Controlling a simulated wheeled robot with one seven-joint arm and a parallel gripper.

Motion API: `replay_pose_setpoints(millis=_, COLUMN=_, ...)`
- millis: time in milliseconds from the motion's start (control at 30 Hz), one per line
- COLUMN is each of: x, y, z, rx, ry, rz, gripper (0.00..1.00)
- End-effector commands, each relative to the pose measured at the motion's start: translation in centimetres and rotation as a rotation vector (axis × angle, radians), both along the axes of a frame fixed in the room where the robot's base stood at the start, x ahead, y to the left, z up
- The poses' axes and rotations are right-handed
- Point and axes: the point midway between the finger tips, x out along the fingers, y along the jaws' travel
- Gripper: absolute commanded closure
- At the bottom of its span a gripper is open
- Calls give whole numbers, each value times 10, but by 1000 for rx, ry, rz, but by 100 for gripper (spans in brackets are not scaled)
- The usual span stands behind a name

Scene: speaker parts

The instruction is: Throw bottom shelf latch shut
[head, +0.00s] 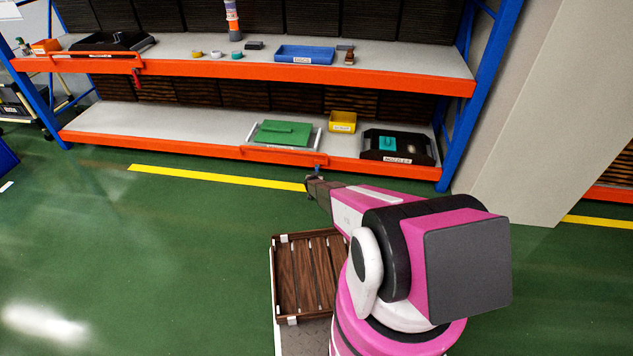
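The bottom shelf (175,121) has an orange front beam with an orange retaining bar (283,156) across its middle, in front of a green tray. A small blue latch piece (318,167) shows at the right end of this bar; it is too small to tell its position. My gripper (309,181) is dark and points at the shelf front, just below the latch in the picture. I cannot tell whether it touches the latch, or whether its fingers are open or shut. No held object is visible.
On the bottom shelf are the green tray (283,133), a yellow bin (342,122) and a black nozzles tray (399,159). The upper shelf has its own bar with a red latch (137,76). A wooden slatted crate (275,278) is beside my arm. The green floor at left is clear.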

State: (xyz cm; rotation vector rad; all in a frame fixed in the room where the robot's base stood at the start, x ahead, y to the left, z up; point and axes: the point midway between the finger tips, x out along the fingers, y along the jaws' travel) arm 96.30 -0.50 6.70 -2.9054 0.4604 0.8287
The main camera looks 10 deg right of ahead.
Motion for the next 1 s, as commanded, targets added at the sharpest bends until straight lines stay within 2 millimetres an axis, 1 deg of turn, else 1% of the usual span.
replay_pose_setpoints(millis=200, x=4, y=1, z=-2, rx=-1, ry=-8, rz=2, gripper=100)
replay_pose_setpoints(millis=567, x=4, y=1, z=-1, rx=-2, ry=-9, rz=2, gripper=100)
replay_pose_setpoints(millis=600, x=4, y=1, z=-1, rx=-2, ry=-9, rz=2, gripper=63)
replay_pose_setpoints(millis=633, x=4, y=1, z=-1, rx=-2, ry=-9, rz=2, gripper=53)
replay_pose_setpoints(millis=667, x=4, y=1, z=-1, rx=-2, ry=-9, rz=2, gripper=50)
replay_pose_setpoints(millis=1000, x=2, y=1, z=0, rx=-3, ry=-10, rz=1, gripper=50)
